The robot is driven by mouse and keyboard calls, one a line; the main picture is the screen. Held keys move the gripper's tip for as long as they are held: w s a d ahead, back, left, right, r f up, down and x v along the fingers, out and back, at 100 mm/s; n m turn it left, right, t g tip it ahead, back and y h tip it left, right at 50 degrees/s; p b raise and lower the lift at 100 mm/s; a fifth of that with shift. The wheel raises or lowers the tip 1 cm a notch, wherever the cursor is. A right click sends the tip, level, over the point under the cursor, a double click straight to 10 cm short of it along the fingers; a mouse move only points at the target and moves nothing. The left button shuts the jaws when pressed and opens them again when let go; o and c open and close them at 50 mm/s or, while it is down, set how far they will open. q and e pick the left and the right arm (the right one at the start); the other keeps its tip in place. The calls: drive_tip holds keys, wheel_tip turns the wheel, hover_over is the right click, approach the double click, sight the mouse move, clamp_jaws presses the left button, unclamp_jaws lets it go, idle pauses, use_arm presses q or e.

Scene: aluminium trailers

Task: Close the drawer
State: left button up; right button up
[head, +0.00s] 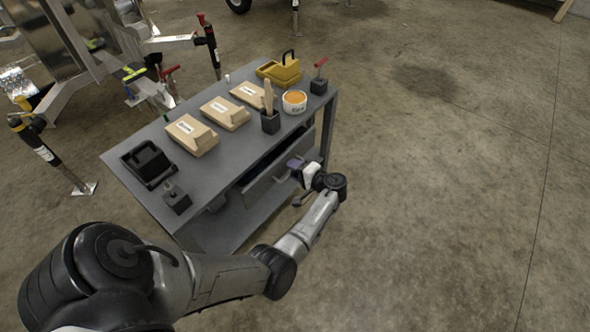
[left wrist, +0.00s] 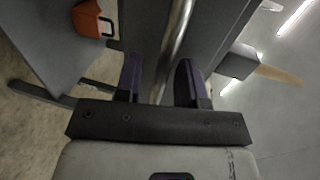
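The drawer (head: 268,187) is grey and sits under the top of a grey workbench. It stands partly pulled out, with a dark gap behind its front. Its round metal bar handle (left wrist: 176,40) shows in the left wrist view. My left gripper (head: 298,164) is at the drawer front. In the left wrist view, the purple fingers of this gripper (left wrist: 160,82) stand apart on either side of the bar, with visible gaps, so it looks open around the handle. Whether a finger touches the bar is hard to tell. My right gripper is not in view.
The workbench top (head: 228,150) holds several cardboard boxes, a yellow tool carrier (head: 280,72), a white round container (head: 294,103) and a black tray (head: 147,163). An orange object (left wrist: 90,18) shows in the left wrist view. The concrete floor to the right is clear.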

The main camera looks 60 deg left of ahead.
use_arm(q)
clamp_jaws()
idle(0.4)
